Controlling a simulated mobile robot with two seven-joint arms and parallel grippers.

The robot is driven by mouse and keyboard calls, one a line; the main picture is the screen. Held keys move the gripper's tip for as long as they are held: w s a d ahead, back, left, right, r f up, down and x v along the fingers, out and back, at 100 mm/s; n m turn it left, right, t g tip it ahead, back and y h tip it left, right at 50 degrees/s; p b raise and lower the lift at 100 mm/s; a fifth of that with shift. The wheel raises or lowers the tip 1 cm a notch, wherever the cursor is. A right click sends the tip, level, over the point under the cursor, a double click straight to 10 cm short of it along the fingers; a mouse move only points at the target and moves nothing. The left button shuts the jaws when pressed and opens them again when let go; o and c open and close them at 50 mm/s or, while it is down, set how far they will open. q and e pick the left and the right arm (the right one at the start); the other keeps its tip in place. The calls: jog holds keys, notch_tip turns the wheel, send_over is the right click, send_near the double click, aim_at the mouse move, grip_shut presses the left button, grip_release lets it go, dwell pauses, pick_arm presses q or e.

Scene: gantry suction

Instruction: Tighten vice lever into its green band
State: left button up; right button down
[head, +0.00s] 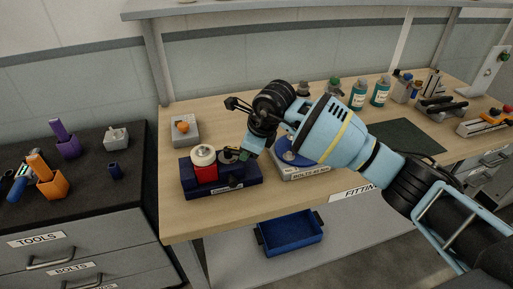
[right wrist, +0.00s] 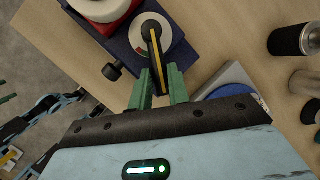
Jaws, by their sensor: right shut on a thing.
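The vice (head: 225,183) is a dark blue base with a red block (head: 205,173) topped by a white round part, near the bench's left front. Its dial (right wrist: 148,35) has a pale face with a red patch and a dark hub. The lever (right wrist: 157,62), yellow and black, runs from the hub down towards my right gripper. My right gripper (right wrist: 162,88) has its green fingers shut on the lever's outer end; in the head view it is (head: 246,152) over the vice's right side. I cannot make out the green band. A pale blue arm part with green pieces shows at the right wrist view's left edge; its jaws are unclear.
A grey box with an orange ball (head: 184,127) stands behind the vice. Bottles (head: 358,95) stand farther back. A blue bin (head: 290,236) is below the bench.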

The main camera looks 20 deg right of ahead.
dwell(0.4)
jog(key=c, duration=1.3)
grip_release()
jog(key=shift+v, duration=3.95)
